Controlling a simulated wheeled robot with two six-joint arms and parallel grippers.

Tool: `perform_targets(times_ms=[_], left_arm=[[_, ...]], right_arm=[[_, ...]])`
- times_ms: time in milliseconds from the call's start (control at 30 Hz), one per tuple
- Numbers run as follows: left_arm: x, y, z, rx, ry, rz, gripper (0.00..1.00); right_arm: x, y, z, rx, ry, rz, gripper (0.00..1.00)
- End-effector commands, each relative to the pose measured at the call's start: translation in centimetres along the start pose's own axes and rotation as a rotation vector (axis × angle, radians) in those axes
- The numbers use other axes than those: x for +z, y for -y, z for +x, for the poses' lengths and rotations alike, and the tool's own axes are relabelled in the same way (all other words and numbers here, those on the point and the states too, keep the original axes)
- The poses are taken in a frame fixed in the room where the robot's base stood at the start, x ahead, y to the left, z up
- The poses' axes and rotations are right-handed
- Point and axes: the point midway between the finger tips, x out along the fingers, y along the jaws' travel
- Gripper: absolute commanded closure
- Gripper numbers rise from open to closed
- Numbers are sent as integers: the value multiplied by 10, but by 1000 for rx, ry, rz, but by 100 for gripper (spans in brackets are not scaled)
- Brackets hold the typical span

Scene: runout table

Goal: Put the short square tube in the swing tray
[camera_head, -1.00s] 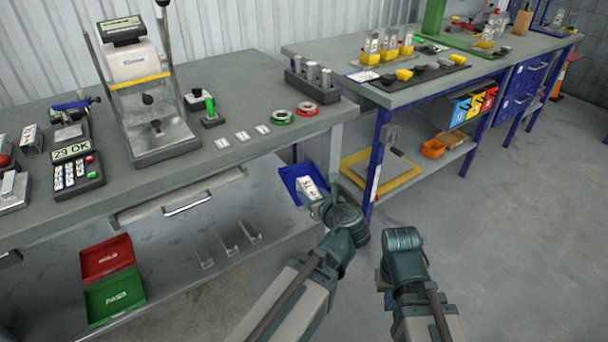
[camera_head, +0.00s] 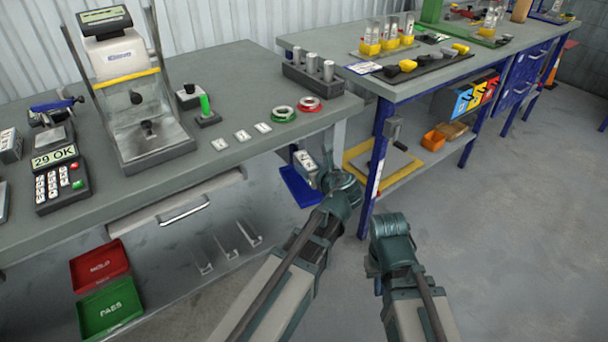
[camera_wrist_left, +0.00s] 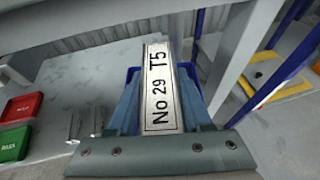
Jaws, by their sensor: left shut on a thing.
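A pale square tube (camera_head: 305,168), marked "No 29 T5" in the left wrist view (camera_wrist_left: 160,92), is held in my left gripper (camera_head: 313,182). The gripper's blue fingers (camera_wrist_left: 161,112) are shut on both sides of it. The blue swing tray (camera_head: 298,190) is under the front right corner of the near table. In the head view the tube is in front of and over part of the tray; I cannot tell whether they touch. The tray's blue edge (camera_wrist_left: 133,71) shows behind the tube in the wrist view. My right arm is at the lower right; its gripper is hidden.
The near table (camera_head: 230,170) has a drawer with a handle (camera_head: 185,211) just left of the tray. A blue table leg (camera_head: 376,160) and a yellow-edged board (camera_head: 360,160) stand to the right. Red (camera_head: 98,264) and green (camera_head: 108,308) trays lie on the lower shelf.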

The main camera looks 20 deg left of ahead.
Motion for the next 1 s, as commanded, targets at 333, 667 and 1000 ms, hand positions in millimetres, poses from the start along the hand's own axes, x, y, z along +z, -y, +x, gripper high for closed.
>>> perform_targets(times_ms=[333,667,1000], left_arm=[[-34,-2,14,-3,0,2,100],[-36,-2,15,-3,0,2,100],[-35,-2,14,-3,-1,1,20]], right_arm=[[-2,3,36,4,0,-1,100],[-2,3,38,4,0,-1,100],[-2,3,37,5,0,-1,100]])
